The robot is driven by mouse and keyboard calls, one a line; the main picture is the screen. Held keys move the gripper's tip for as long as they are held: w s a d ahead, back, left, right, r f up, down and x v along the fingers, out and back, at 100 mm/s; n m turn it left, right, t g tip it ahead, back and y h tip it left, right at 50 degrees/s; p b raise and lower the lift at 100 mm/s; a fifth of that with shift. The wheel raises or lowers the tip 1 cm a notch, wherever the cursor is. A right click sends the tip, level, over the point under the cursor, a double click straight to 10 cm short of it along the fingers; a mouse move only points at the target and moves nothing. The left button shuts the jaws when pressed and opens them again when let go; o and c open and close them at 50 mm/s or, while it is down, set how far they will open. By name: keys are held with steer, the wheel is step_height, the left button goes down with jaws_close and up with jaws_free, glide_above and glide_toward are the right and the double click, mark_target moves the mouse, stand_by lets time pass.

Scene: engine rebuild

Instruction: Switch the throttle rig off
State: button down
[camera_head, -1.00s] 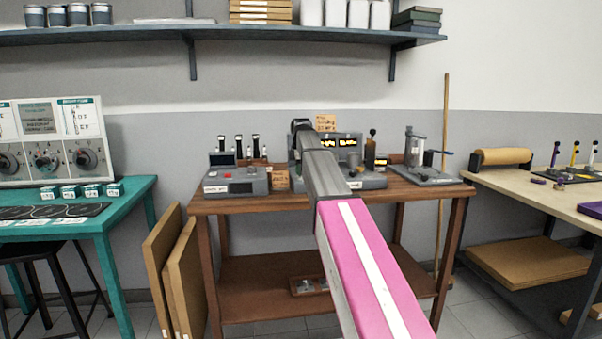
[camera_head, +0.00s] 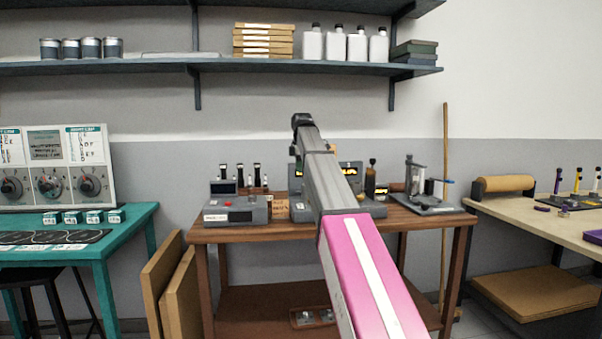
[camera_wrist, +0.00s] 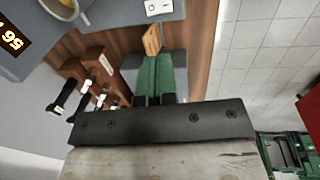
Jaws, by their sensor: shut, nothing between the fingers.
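The throttle rig seems to be the grey middle device (camera_head: 375,209) on the brown bench, with lit yellow displays and a dark-knobbed lever (camera_head: 372,172); my arm covers much of it. In the wrist view a lit yellow display (camera_wrist: 12,38) shows at the left. A white plate (camera_wrist: 158,7) with small dark marks, perhaps a switch plate, is on a grey surface at the top edge. My gripper (camera_wrist: 160,75) shows as two green fingers side by side, shut and empty, apart from that plate. In the head view its fingers are hidden.
A grey box with a red button (camera_head: 236,211) stands left of the rig. A rack of black-handled tools (camera_wrist: 85,80) is close to my gripper. A clamp stand (camera_head: 428,190) is at the right of the bench. A shelf (camera_head: 290,68) hangs above.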

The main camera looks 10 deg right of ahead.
steer(key=shift+w+a, duration=0.1)
steer(key=shift+w, duration=0.6)
glide_toward(300, 205)
steer(key=f, duration=0.2)
steer(key=w+f, duration=0.1)
steer(key=f, duration=0.4)
steer(key=shift+w+f, duration=0.2)
steer(key=shift+w, duration=0.1)
steer(key=shift+f, duration=0.2)
steer(key=shift+s, duration=0.1)
